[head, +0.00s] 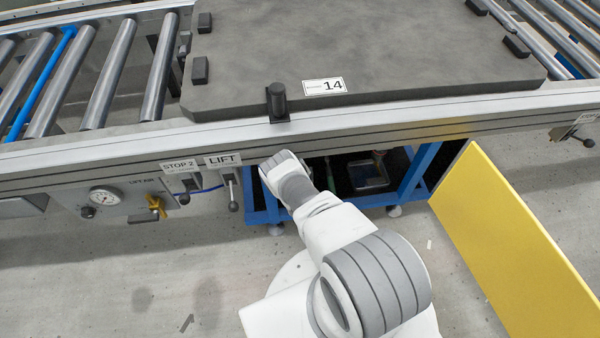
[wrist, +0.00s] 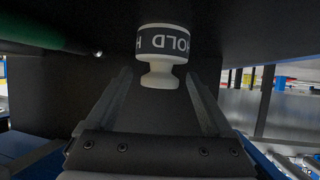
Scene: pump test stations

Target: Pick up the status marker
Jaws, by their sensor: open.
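The status marker (wrist: 165,50) shows in the wrist view as a pale knob with a black band reading "HOLD". It has a narrow neck and a wider foot below the band. My gripper (wrist: 160,78) is open, with one dark finger on each side of the marker's lower part. I see gaps between the fingers and the marker, but cannot tell how deep it sits between the tips. In the head view the gripper and the marker are hidden under the conveyor's front rail (head: 390,127), where my arm reaches in.
A blue-framed shelf (head: 415,172) under the conveyor holds a tray (head: 368,175). A yellow panel (head: 515,250) stands to the right. A valve box with a gauge (head: 103,196) and a lift lever (head: 232,192) are at left. A dark slab (head: 400,50) lies above.

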